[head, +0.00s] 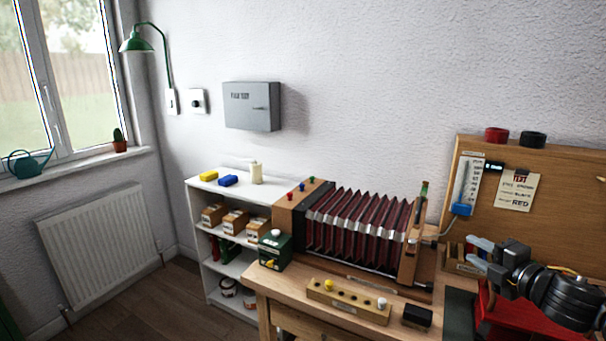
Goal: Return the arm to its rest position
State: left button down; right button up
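My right gripper (477,252) is at the right side of the head view, at the end of my dark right arm. Its two pale fingers point left and stand apart, with nothing visible between them. It is over the right part of the wooden workbench (300,290), in front of a small wooden tray (452,265). My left gripper is not in view.
A bellows device (355,230) with dark red folds stands left of the gripper. A wooden block with knobs (348,300), a black block (417,316) and a green box (274,250) are on the bench. A red object (500,322) lies below my arm. A wooden board (560,190) stands behind.

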jog(key=s+a+f+m+g+h, duration=0.1)
jog(key=s+a+f+m, duration=0.25)
jog(key=f, duration=0.35)
jog(key=s+a+f+m+g+h, duration=0.2)
jog(key=s+f+m, duration=0.2)
jog(key=f, duration=0.4)
jog(key=s+a+f+m+g+h, duration=0.1)
jog(key=s+a+f+m, duration=0.25)
jog(key=f, duration=0.35)
jog(key=s+a+f+m+g, duration=0.2)
jog(key=s+f+m+g, duration=0.15)
jog(key=s, duration=0.55)
jog(key=s+a+f+m+g, duration=0.2)
jog(key=s+f+m, duration=0.15)
jog(key=s, duration=0.55)
jog(key=s+a+f+m+g, duration=0.2)
jog(key=s+f+m+g, duration=0.15)
jog(key=s, duration=0.55)
notch_tip(320, 180, down, 27)
jog(key=n, duration=0.1)
jog(key=s+d+f+g, duration=0.1)
jog(key=s+d+f, duration=0.1)
jog(key=s+f, duration=1.3)
jog(key=shift+s+d+g+h, duration=0.3)
jog(key=shift+s+d+g, duration=0.1)
jog(key=shift+s, duration=0.3)
